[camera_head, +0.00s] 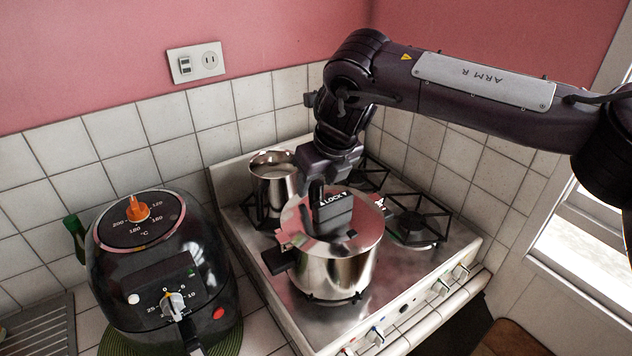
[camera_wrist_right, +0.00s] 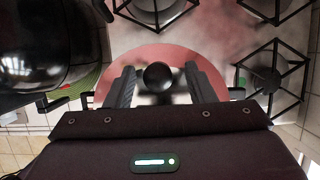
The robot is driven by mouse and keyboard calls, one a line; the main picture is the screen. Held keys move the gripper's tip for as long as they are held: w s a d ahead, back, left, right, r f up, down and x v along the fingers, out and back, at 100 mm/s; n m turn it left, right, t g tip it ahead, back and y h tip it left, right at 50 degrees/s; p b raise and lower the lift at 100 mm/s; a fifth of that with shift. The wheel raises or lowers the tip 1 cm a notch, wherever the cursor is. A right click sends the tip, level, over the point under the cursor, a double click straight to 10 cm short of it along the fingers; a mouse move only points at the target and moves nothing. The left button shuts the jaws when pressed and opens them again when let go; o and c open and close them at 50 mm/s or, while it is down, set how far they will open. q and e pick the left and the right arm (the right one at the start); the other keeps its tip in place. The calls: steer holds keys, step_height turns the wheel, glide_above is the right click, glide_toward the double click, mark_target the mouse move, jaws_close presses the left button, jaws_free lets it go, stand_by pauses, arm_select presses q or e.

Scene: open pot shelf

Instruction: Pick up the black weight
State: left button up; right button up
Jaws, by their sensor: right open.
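A round black piece, which I take to be the black weight (camera_wrist_right: 157,76), shows in the right wrist view above the lid, between my right fingers. Visible gaps lie on both sides of it. The lid (camera_head: 370,222) is round and reflects pink, and it covers a steel pot (camera_head: 340,275) with dark handles on the stove. My right gripper (camera_head: 331,222) points down over the lid, its open fingers (camera_wrist_right: 161,82) on either side of the black piece. In the head view the gripper hides the piece. I cannot tell whether the fingertips touch the lid. My left gripper is not in view.
A second steel pot (camera_head: 273,182) stands behind, close to the gripper's left. The gas stove (camera_head: 395,285) has black burner grates (camera_head: 412,226). A black air fryer (camera_head: 200,262) stands left of the stove. Tiled walls close the back. A window is at right.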

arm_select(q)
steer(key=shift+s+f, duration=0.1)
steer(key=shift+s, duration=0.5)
arm_select(e)
steer(key=shift+s, duration=0.1)
steer(key=c, duration=1)
steer(key=shift+r, duration=0.1)
